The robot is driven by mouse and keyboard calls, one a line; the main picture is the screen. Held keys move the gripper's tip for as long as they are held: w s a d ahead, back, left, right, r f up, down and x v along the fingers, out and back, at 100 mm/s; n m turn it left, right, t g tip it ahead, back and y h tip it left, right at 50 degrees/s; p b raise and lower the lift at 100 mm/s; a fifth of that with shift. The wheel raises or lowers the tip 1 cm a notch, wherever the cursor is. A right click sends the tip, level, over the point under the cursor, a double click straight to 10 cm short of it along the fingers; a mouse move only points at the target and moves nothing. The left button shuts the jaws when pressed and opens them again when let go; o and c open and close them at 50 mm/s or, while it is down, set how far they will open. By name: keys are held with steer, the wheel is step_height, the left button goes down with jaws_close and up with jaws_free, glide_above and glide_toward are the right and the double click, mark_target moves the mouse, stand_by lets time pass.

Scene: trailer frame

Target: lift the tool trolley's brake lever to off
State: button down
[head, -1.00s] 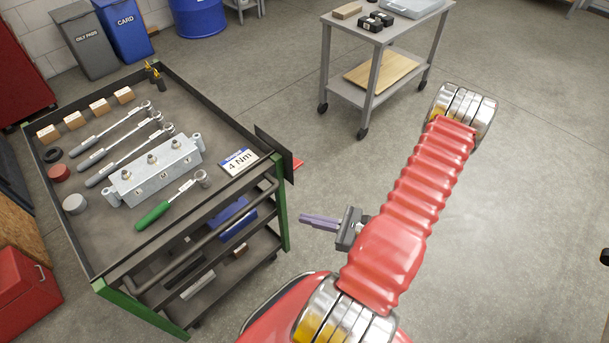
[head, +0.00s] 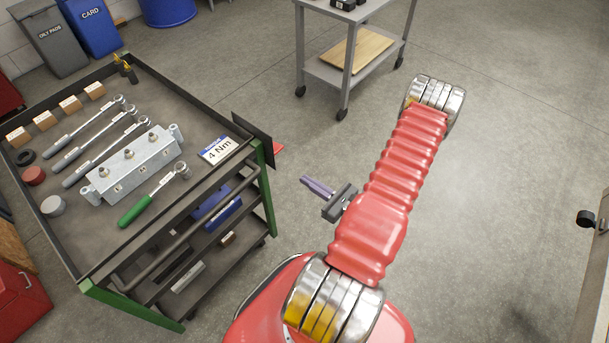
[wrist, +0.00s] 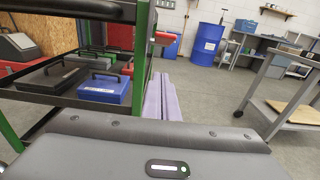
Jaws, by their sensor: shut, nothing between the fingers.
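The tool trolley (head: 268,205) stands at left in the head view, with green corner posts and dark shelves. A small red part (head: 278,149), which looks like the brake lever, juts out beside the dark plate at its right corner. In the wrist view a red piece (wrist: 166,38) sticks out beside the trolley's green post (wrist: 142,45), probably the same lever; its exact position is unclear. My gripper (head: 306,181) is shut and empty, its purple fingers pointing toward the trolley, apart from the red part. The fingers also show in the wrist view (wrist: 160,98).
Sockets, wrenches and a metal block (head: 133,164) lie on the trolley top beside a "4 Nm" card (head: 218,150). A blue case (head: 212,209) sits on a shelf below. A grey cart (head: 344,60) stands behind. Floor between the cart and trolley is clear.

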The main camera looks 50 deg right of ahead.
steer(key=w+r, duration=0.3)
steer(key=w, duration=0.7)
steer(key=shift+w+a+r, duration=0.15)
steer(key=shift+a+r, duration=0.05)
stand_by(0.3)
